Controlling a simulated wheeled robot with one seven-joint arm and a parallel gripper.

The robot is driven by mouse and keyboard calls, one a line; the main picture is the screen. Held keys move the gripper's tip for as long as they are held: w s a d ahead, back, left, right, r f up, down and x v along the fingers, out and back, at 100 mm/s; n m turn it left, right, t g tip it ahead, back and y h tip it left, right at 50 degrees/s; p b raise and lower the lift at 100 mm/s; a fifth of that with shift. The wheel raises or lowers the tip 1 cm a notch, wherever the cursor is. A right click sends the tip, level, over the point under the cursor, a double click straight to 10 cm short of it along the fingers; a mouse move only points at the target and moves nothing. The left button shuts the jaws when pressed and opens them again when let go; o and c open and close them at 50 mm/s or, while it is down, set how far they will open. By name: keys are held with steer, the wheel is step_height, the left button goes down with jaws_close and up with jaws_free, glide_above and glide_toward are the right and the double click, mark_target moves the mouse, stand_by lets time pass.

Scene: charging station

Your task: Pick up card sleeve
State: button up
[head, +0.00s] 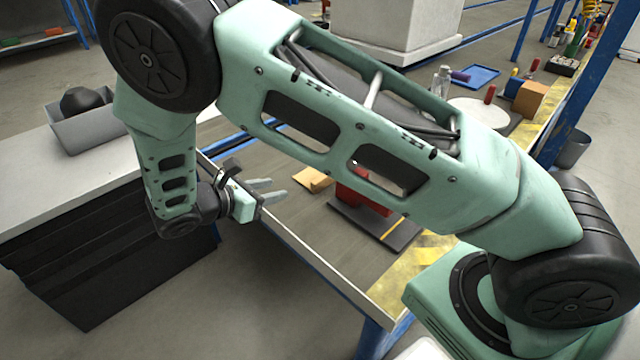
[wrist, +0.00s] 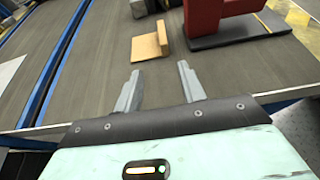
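A tan, cardboard-coloured piece (wrist: 146,47), which looks like the card sleeve, rests on the grey table surface. Part of it stands up at its right end. It also shows in the head view (head: 313,181), partly hidden by my arm. My gripper (wrist: 159,70) is open, with nothing between its two grey fingers. The tan piece lies ahead of the fingertips and apart from them. In the head view my gripper (head: 275,190) is over the table's near left edge, to the left of the tan piece.
A red block-like device (wrist: 207,17) on a dark base (wrist: 240,30) stands right of the tan piece. Several items and a blue tray (head: 478,77) are farther back. A grey bin (head: 80,130) sits on the left counter. Bare table lies left of the tan piece.

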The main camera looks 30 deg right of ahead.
steer(key=b, duration=0.2)
glide_toward(316, 181)
steer(key=x, duration=0.4)
steer(key=shift+w+d+f, duration=0.2)
steer(key=shift+w+f, duration=0.1)
steer(key=shift+w, duration=0.05)
steer(key=x, duration=0.1)
steer(key=b+x, duration=0.1)
steer(key=x, duration=0.1)
steer(key=b+x, duration=0.1)
steer(key=shift+s+d, duration=0.25)
steer(key=shift+d, duration=0.05)
steer(key=shift+w+d+f, duration=0.1)
steer(key=shift+d, duration=0.4)
jaws_close()
